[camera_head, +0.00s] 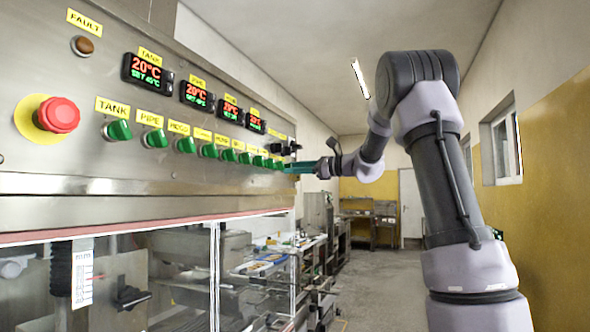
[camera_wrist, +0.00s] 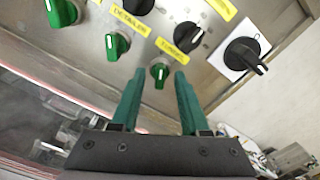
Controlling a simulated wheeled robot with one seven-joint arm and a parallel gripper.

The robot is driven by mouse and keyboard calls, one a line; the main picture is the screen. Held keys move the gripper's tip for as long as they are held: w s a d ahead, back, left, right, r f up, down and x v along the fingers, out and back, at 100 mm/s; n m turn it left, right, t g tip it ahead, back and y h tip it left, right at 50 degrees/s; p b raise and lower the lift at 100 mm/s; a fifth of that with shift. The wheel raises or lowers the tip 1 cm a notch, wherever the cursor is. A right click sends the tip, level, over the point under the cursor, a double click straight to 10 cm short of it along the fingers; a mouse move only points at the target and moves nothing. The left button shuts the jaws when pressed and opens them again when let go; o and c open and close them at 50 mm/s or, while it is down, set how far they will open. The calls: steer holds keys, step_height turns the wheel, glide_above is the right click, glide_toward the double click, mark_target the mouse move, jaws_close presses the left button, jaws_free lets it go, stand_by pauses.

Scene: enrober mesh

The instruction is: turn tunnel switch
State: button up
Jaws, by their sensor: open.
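A row of green rotary switches runs along the steel panel (camera_head: 60,190) in the head view, under yellow labels. In the wrist view, one green switch (camera_wrist: 160,72) with a pale pointer line sits at the panel's lower edge, in line with the gap between my fingertips. My gripper (camera_wrist: 160,76) is open, with one green finger on each side of that switch; I cannot tell if they touch it. In the head view my gripper (camera_head: 300,169) is at the far end of the row, where the far switches overlap and look small.
Other green switches (camera_wrist: 116,45) and black knobs (camera_wrist: 188,37) are close by. A larger black switch on a white plate (camera_wrist: 243,56) is to the right. A red emergency button (camera_head: 59,115) is at the near end. Glazed machinery lies below; the aisle (camera_head: 385,280) is clear.

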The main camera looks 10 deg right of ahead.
jaws_close()
